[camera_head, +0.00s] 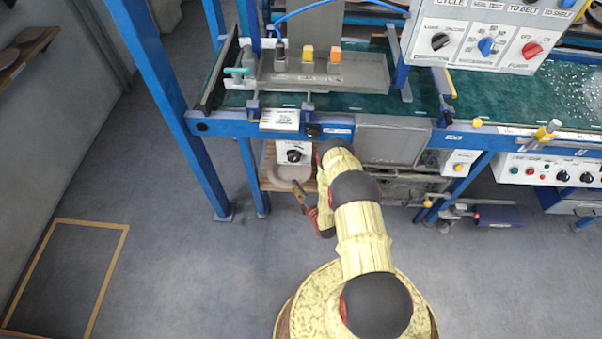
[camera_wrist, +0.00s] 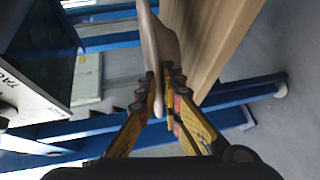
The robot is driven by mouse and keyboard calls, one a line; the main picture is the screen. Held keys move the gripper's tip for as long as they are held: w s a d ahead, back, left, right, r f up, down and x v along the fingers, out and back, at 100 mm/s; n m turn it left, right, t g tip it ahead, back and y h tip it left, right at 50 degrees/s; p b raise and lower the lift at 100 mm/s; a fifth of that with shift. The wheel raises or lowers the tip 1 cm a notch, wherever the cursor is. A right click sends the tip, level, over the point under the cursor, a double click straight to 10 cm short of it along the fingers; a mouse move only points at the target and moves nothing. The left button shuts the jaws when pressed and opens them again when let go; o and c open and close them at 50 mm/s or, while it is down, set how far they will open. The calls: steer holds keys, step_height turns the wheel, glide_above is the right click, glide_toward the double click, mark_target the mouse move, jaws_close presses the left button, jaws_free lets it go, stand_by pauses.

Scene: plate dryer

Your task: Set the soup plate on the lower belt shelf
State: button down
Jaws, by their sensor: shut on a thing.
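The soup plate (camera_wrist: 153,45) is a pinkish-beige dish seen nearly edge-on in the wrist view. My gripper (camera_wrist: 163,95) is shut on its rim, one finger on each side. In the head view the plate (camera_head: 292,172) shows as a pale pink patch under the blue machine frame, with my gripper (camera_head: 300,191) at its near side. The lower wooden shelf (camera_head: 267,182) shows beside and below the plate. In the wrist view a wooden board (camera_wrist: 222,35), apparently this shelf, lies just right of the plate. I cannot tell whether they touch.
A blue frame beam (camera_head: 240,126) and the green belt (camera_head: 345,103) are above. A blue leg (camera_head: 250,170) stands left of the shelf. A dial box (camera_head: 293,153) hangs close above the plate. Grey metal parts (camera_head: 405,185) are to the right. The floor at left is clear.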

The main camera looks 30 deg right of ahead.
mark_target(302, 170)
steer(key=w+d+b, duration=0.2)
steer(key=w+d, duration=0.4)
steer(key=shift+w+d+r+b, duration=0.1)
steer(key=shift+w+d+b, duration=0.2)
steer(key=shift+w+d, duration=0.1)
steer(key=f+b, duration=0.1)
steer(key=f, duration=0.1)
steer(key=f+b, duration=0.1)
steer(key=shift+w+d+f, duration=0.15)
steer(key=shift+d+f, duration=0.05)
steer(key=shift+f, duration=0.15)
steer(key=shift+r, duration=0.1)
steer(key=c, duration=2)
jaws_free()
steer(key=shift+o, duration=0.4)
